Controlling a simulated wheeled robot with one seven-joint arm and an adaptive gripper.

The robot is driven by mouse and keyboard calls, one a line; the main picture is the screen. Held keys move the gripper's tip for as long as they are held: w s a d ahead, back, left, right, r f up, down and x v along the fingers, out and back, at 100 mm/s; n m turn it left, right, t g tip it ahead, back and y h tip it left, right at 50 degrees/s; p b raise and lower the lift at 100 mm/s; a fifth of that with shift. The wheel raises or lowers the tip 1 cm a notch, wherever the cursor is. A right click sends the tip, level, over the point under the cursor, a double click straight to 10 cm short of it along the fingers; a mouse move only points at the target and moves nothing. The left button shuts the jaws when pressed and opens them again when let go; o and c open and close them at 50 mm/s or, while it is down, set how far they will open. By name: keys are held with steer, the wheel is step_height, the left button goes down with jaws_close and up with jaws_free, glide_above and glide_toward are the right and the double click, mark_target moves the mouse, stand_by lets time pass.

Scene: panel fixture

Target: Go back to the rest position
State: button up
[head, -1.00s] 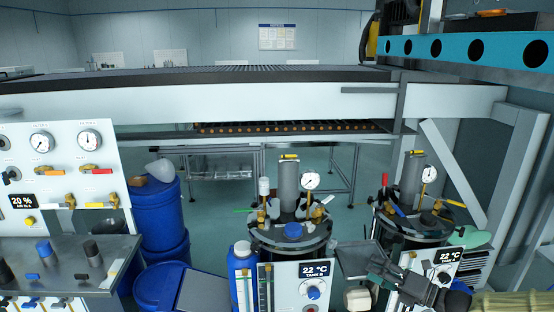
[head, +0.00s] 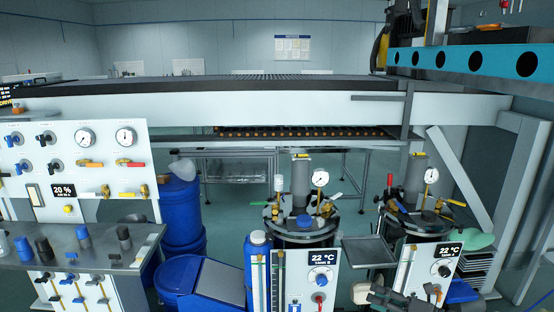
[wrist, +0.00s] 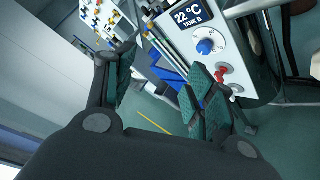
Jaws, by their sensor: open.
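My gripper (wrist: 162,90) is open and empty in the wrist view, its green-padded fingers spread apart. In the head view my gripper (head: 398,299) shows only in part at the bottom edge, below and in front of the Tank A panel (head: 431,272). Its fingers are too small and cut off there to read. Nothing is held.
The valve and gauge panel (head: 60,145) stands at the left with a grey shelf (head: 85,262) of knobs. Blue drums (head: 183,215) stand beside it. Tank B (head: 301,238) and Tank A (head: 430,222) stand at the right, with a grey tray (head: 369,251) between them. A long table frame spans behind.

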steer(key=s+a+f+n+g+h, duration=0.2)
steer(key=s+a+f+n+g, duration=0.35)
steer(key=s+f, duration=0.35)
steer(key=s+a+f+n+g+h, duration=0.2)
steer(key=s+a+f+n+g, duration=0.2)
steer(key=s+a+f+n, duration=0.35)
steer(key=s+d+f+n+h, duration=0.3)
steer(key=s+f+n+h, duration=0.1)
steer(key=s+n, duration=0.7)
steer(key=s+d+f+n+h, duration=0.4)
steer(key=s+f+n+h, duration=0.1)
steer(key=s+n, duration=0.6)
steer(key=shift+f+n+g, duration=0.45)
steer(key=shift+f+n, duration=0.1)
steer(key=shift+n, duration=0.35)
